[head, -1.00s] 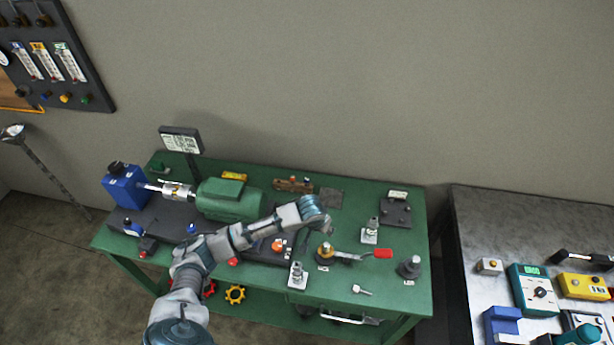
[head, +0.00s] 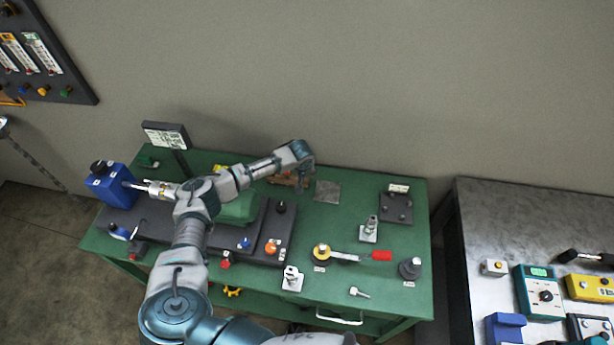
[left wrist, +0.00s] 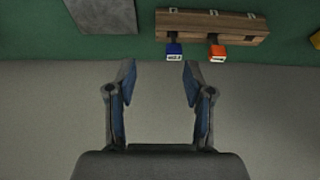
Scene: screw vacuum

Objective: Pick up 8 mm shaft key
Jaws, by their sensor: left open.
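A wooden rack (left wrist: 212,24) on the green table holds a blue-tagged piece (left wrist: 174,52) and an orange-tagged piece (left wrist: 217,53), seen in the left wrist view. The tag print is too small to read surely, so I cannot tell which is the 8 mm shaft key. In the head view the rack (head: 285,181) is partly hidden by my arm. My left gripper (head: 305,178) is above the table's back, close to the rack. In the left wrist view its fingers (left wrist: 158,72) are open and empty, apart from both tagged pieces. My right gripper is not in view.
A green motor (head: 238,208) and blue unit (head: 112,186) stand at left. A grey plate (head: 327,191) lies right of the rack. A red-handled tool (head: 380,254), small metal stands (head: 369,229) and a small silver piece (head: 359,292) occupy the right. The wall is behind.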

